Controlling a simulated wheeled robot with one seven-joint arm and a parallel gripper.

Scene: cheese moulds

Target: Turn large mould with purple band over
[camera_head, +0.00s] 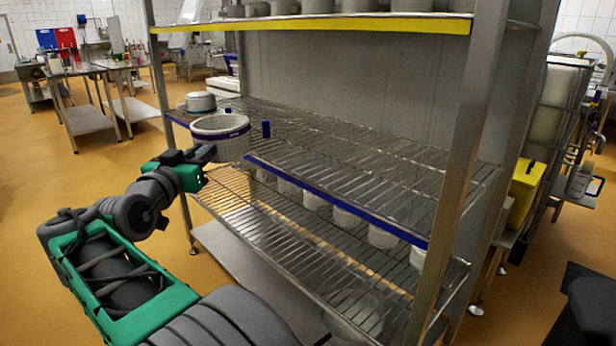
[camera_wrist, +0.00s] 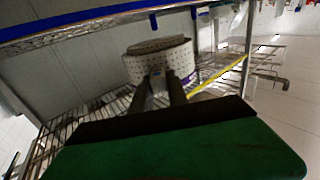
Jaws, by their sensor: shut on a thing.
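The large white perforated mould with a purple-blue band (camera_head: 233,147) is held at the left front end of the wire shelf. Its band runs around the upper part of its side, and a wide round rim faces up. My gripper (camera_head: 208,153) is shut on the near side of the mould. In the wrist view, which looks turned over, the mould (camera_wrist: 150,68) sits at the tips of my gripper fingers (camera_wrist: 158,84). A dotted round face shows at the top there and the purple band at lower right. I cannot tell whether it touches the shelf.
A smaller grey mould (camera_head: 200,102) stands behind it on the blue-edged shelf (camera_head: 330,200). Much of that shelf is bare. Several white moulds (camera_head: 346,217) stand on the shelf below. A steel post (camera_head: 170,130) rises left of the held mould. The yellow-edged top shelf (camera_head: 320,25) is overhead.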

